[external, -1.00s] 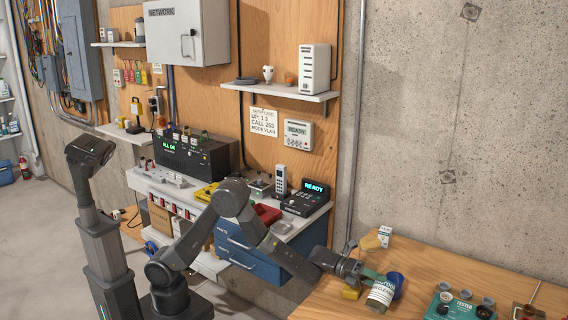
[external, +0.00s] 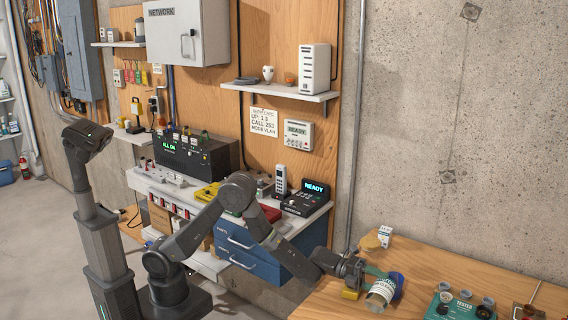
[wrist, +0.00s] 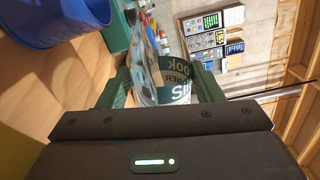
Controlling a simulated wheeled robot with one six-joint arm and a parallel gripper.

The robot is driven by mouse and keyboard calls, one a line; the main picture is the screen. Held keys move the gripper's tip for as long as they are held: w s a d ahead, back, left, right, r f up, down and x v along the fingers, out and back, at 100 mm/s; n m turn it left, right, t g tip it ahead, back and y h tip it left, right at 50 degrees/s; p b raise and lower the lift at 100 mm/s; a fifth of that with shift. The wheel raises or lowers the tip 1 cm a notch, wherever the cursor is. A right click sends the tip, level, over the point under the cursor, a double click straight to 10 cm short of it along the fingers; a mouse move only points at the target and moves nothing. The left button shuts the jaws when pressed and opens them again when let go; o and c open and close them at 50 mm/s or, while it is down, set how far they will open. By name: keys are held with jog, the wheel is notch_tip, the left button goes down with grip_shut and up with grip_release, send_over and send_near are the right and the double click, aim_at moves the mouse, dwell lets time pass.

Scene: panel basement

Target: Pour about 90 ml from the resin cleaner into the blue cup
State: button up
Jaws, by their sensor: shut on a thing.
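The resin cleaner (external: 379,297) is a can with a white and green label, held over the wooden bench at the lower right. My gripper (external: 368,277) is shut around it, and the can is tilted with its top to the right. In the wrist view the can (wrist: 180,85) sits between the green fingers of my gripper (wrist: 163,88), its label sideways. The blue cup (external: 398,281) is just beyond the can's top, partly hidden by it. The cup also shows at the upper left of the wrist view (wrist: 60,20). No liquid stream can be made out.
The concrete wall (external: 450,130) stands behind. Bare bench lies right of the carton.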

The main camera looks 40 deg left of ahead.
jog(key=shift+f+n+p, duration=0.1)
jog(key=shift+n+p, duration=0.25)
jog(key=shift+n, duration=0.65)
dwell(0.8)
jog(key=shift+s, duration=0.1)
dwell(0.3)
jog(key=shift+r+n+p, duration=0.45)
jog(key=shift+n+p, duration=0.15)
jog(key=shift+p, duration=0.05)
dwell(1.9)
jog(key=shift+f+b, duration=0.4)
jog(key=shift+b, duration=0.1)
jog(key=shift+s+f+m+b, duration=0.15)
jog(key=shift+f+m+b, duration=0.15)
jog(key=shift+m+b, duration=0.5)
jog(key=shift+s+r+m, duration=0.15)
jog(key=shift+r+m, duration=0.1)
jog(key=shift+m, duration=0.65)
jog(key=shift+s+r+m, duration=0.25)
jog(key=shift+s+m, duration=0.1)
jog(key=shift+m, duration=0.35)
jog(key=shift+w+b, duration=0.15)
jog(key=shift+b, duration=0.55)
jog(key=shift+w+r+m+b, duration=0.1)
jog(key=shift+r+m+b, duration=0.2)
jog(key=shift+m+b, duration=0.4)
